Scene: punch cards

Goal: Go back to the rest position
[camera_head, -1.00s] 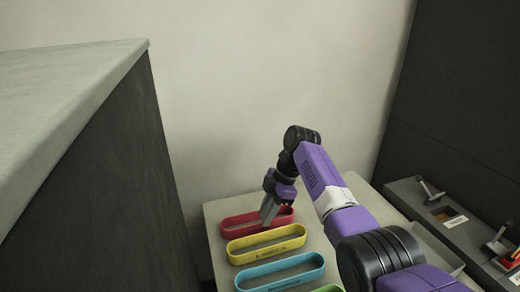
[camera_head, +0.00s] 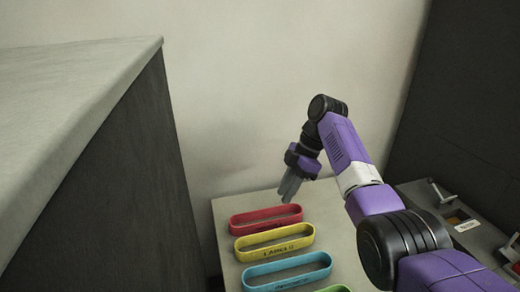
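My gripper (camera_head: 290,188) points down just above and behind the right end of the red tray (camera_head: 265,226). It looks raised clear of that tray. The finger opening is too small to judge, and I see nothing clearly held in it. My arm, purple and black, reaches in from the lower right and bends down at the wrist.
A yellow tray (camera_head: 274,248), a blue tray (camera_head: 287,281) and a partly cut-off green tray (camera_head: 335,289) line up on the pale table (camera_head: 330,225). A tall dark cabinet with a grey top (camera_head: 70,110) stands left. A lever panel (camera_head: 446,203) is at right.

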